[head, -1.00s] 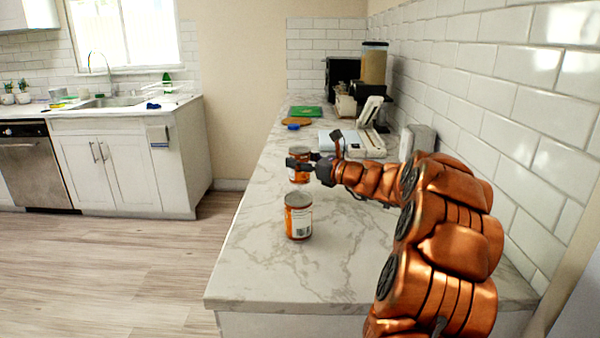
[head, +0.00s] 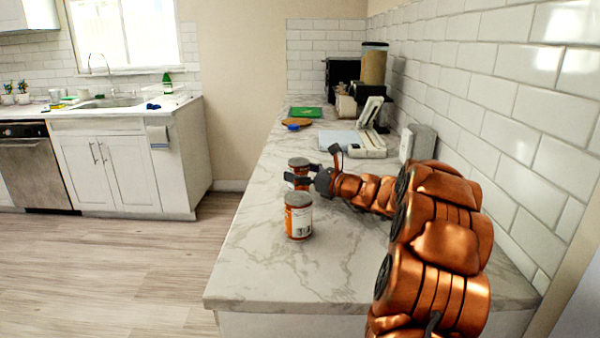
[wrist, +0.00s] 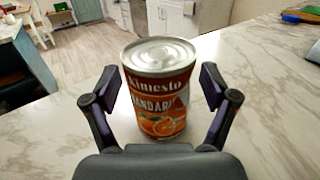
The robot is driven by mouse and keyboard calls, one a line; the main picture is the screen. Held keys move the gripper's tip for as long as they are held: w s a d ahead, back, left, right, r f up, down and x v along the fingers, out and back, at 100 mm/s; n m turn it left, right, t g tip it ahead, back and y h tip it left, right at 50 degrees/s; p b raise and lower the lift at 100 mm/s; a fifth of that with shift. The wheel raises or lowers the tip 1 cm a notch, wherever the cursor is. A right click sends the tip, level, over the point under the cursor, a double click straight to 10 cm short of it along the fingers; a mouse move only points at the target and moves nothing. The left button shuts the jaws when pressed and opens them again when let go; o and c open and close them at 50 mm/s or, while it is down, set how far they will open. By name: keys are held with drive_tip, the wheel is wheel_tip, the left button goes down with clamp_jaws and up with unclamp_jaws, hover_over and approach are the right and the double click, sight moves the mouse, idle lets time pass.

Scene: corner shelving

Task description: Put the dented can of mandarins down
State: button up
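A mandarin can (wrist: 158,112) with an orange and dark red label stands upright between the fingers of my gripper (wrist: 160,85) in the wrist view. The fingers are spread, with a gap on both sides of the can. I cannot make out a dent on either can.
The marble counter (head: 265,265) is clear at the front and along its left edge. A pale board (head: 338,139), a white appliance (head: 368,146), a blue item (head: 293,127) and a green board (head: 305,112) lie farther back. A tiled wall bounds the right side.

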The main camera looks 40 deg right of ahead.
drive_tip(key=shift+r, duration=0.15)
drive_tip(key=v, duration=1.2)
idle(0.5)
